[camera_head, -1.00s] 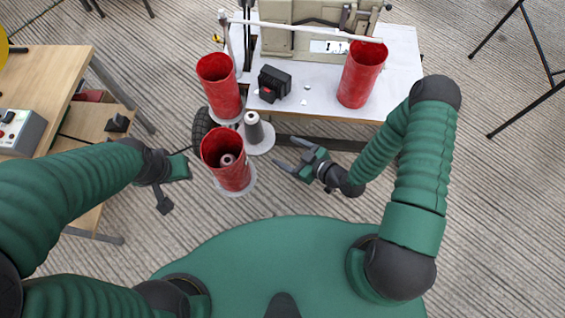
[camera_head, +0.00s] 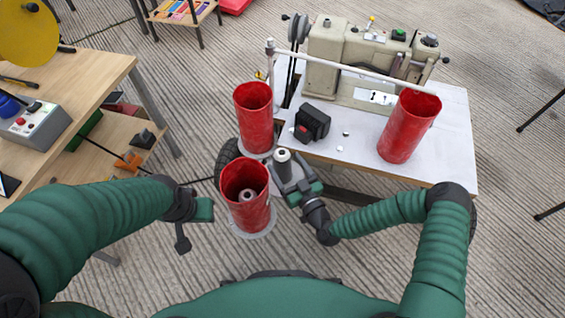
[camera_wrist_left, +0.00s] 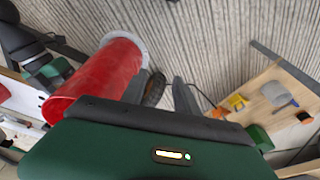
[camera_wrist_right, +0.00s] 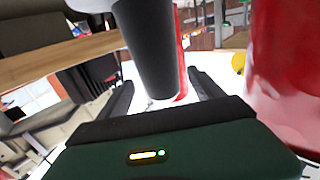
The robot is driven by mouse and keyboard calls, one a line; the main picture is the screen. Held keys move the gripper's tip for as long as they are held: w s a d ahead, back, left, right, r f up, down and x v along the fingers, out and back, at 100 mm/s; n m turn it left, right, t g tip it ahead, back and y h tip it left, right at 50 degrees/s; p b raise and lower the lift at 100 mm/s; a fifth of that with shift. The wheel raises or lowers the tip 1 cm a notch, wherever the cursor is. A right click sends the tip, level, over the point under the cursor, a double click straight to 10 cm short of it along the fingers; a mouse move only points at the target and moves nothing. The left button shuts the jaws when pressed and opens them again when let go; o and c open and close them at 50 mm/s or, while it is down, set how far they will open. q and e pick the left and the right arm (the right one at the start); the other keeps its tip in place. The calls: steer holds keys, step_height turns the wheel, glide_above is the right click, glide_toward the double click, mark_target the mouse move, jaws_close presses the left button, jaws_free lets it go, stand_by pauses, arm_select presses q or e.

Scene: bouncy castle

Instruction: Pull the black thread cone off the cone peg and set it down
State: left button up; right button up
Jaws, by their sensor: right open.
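The black thread cone (camera_head: 283,163) stands on its peg between two red tubes, its pale top showing. My right gripper (camera_head: 288,174) is open, with its fingers either side of the cone. In the right wrist view the dark cone (camera_wrist_right: 148,45) fills the gap between the open fingers (camera_wrist_right: 162,88), and I cannot tell whether they touch it. The cone's base is mostly hidden in the head view. My left gripper (camera_head: 188,220) hangs to the left of the front red tube. In the left wrist view its fingers (camera_wrist_left: 160,85) are apart and empty.
A red tube (camera_head: 247,210) with a spool inside stands close left of the cone. Another red tube (camera_head: 253,125) stands behind. The sewing table (camera_head: 455,150) carries a machine (camera_head: 335,60), a third red tube (camera_head: 405,130) and a black box (camera_head: 312,122). A wooden bench (camera_head: 105,75) is at left.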

steer(key=shift+b+x, duration=0.3)
steer(key=shift+x, duration=1.25)
steer(key=shift+c, duration=0.2)
jaws_close()
steer(key=shift+r, duration=0.1)
